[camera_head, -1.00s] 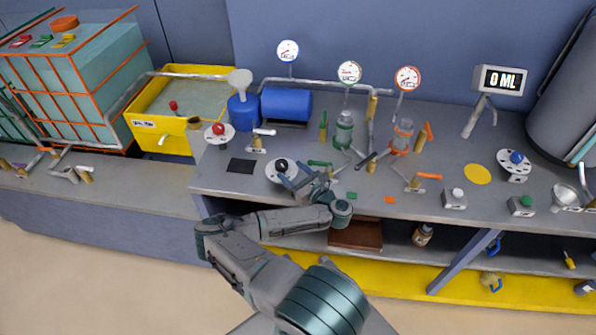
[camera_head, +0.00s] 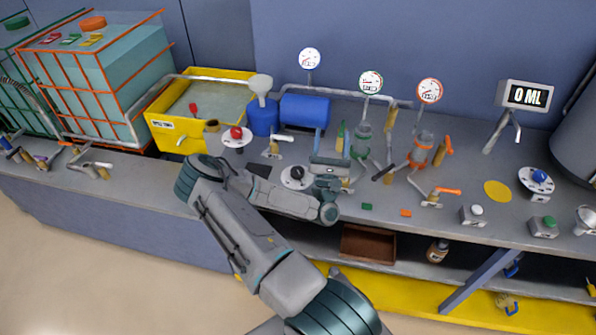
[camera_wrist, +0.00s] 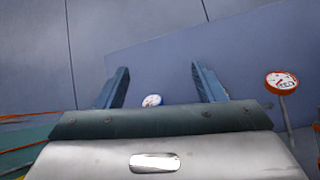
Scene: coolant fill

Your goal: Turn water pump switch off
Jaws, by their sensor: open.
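No label marks which control is the water pump switch. A black knob on a round white dial (camera_head: 297,177) sits on the bench below the blue pump-like cylinder (camera_head: 305,110). A red knob on a white dial (camera_head: 237,136) is up and left of it. My gripper (camera_wrist: 160,72) is open, with two blue fingers apart and nothing held between them. The wrist view faces the wall, with a blue-rimmed gauge (camera_wrist: 152,100) low between the fingers.
Several pipes, valves and gauges crowd the bench behind my gripper. An orange-handled valve (camera_head: 445,191), a white button box (camera_head: 473,214) and a blue knob dial (camera_head: 538,181) are to the right. A yellow tub (camera_head: 180,135) stands at the left. The display (camera_head: 524,95) reads 0 ML.

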